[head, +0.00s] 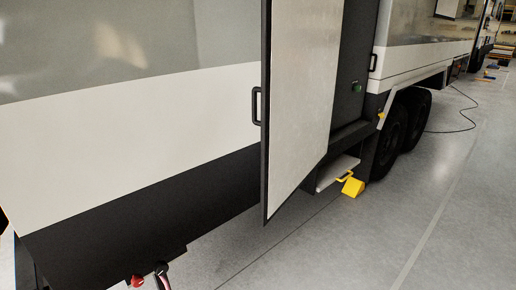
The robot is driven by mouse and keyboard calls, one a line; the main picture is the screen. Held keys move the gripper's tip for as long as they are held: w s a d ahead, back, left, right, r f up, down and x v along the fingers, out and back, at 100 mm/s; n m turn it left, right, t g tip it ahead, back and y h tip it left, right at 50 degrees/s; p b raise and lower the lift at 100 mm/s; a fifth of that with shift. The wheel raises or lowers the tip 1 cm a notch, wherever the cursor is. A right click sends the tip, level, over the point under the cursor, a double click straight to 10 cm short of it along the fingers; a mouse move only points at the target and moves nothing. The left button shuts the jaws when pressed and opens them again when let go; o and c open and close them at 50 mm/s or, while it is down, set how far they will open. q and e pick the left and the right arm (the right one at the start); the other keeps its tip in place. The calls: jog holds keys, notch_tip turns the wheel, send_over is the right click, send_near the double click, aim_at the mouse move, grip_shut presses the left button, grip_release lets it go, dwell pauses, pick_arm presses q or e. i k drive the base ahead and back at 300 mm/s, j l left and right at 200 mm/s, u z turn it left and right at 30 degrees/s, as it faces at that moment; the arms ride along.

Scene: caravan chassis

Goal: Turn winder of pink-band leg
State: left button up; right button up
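The caravan (120,130) fills the left and middle of the head view, with a grey upper wall, a white band and a dark lower skirt. No leg with a clear pink band shows. At the bottom edge, under the skirt, a small black part with a pale pinkish stem (162,272) is cut off by the frame. I cannot tell whether it belongs to a leg or a winder. A red knob-like part (137,281) sits just left of it. Neither of my grippers can be made out.
A tall door (300,100) stands open, jutting out from the caravan. Beyond it are a step (338,172), a yellow wheel chock (353,187) and black wheels (392,140). A dark cable (466,115) lies on the floor.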

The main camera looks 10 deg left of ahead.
aim_at(160, 269)
jog(key=u, duration=1.15)
